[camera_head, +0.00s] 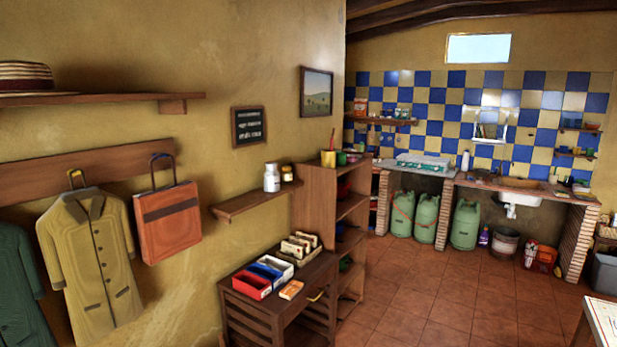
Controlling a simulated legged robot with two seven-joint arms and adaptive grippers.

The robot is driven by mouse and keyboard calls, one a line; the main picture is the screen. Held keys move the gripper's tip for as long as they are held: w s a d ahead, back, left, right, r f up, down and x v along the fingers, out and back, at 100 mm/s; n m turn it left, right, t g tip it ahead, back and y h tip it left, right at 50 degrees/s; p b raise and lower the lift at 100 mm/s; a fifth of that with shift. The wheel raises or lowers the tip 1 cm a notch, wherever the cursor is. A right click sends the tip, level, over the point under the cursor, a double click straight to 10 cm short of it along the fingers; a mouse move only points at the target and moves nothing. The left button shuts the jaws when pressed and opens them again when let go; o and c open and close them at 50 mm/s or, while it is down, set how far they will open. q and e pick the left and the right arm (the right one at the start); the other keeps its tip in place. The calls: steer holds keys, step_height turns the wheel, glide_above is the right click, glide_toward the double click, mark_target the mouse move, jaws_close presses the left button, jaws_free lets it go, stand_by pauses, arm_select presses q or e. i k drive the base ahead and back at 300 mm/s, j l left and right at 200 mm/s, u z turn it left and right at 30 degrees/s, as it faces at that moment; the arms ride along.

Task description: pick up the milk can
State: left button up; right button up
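A white can or bottle (271,179) stands upright on a small wooden wall shelf (241,203) left of the middle. It looks like the milk can, but its label is too small to read. A smaller jar (287,174) stands on the same shelf to its right, close beside it. Neither of my grippers is in view.
A low wooden cabinet (274,310) below the shelf holds small boxes. A shelf unit (316,204) stands to its right. Brick counters with green gas cylinders (465,224) line the back wall. A table corner (606,318) shows at lower right. The tiled floor (450,300) between is open.

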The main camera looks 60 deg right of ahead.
mark_target(271, 180)
steer(key=z, duration=1.9)
steer(key=i+l+z, duration=0.5)
steer(key=i+z, duration=0.2)
steer(key=i+l+z, duration=0.25)
steer(key=i, duration=0.6)
steer(key=i+z, duration=0.25)
steer(key=i, duration=0.55)
